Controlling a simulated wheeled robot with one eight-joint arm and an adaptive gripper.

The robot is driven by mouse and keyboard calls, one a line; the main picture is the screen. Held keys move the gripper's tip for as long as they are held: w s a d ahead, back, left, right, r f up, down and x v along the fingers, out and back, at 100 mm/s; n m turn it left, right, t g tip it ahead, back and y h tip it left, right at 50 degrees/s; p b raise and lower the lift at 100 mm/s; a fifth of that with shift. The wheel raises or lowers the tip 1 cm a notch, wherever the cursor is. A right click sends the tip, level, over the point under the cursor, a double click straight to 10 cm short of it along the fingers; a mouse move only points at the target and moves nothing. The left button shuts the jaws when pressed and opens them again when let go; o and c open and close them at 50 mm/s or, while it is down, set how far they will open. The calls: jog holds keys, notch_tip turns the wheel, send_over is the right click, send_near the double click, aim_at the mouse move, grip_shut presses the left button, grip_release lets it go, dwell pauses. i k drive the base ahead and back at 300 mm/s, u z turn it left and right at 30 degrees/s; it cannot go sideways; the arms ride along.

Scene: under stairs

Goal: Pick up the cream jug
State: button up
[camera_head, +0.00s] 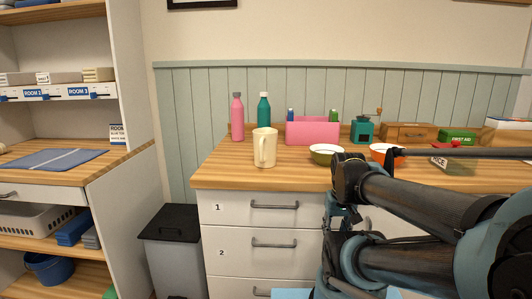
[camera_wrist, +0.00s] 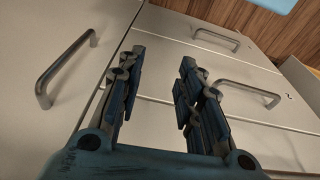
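The jug is not in the wrist view.
A dark-lidded bin (camera_head: 172,222) stands left of the drawers. The counter left of the jug is clear.

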aim_at(265, 140)
jog(key=z, duration=0.05)
jog(key=k, duration=0.95)
jog(key=u, duration=0.5)
jog(key=i, duration=0.5)
jog(key=k, duration=0.5)
jog(key=z, duration=0.3)
jog(key=i, duration=0.5)
jog(key=z, duration=0.2)
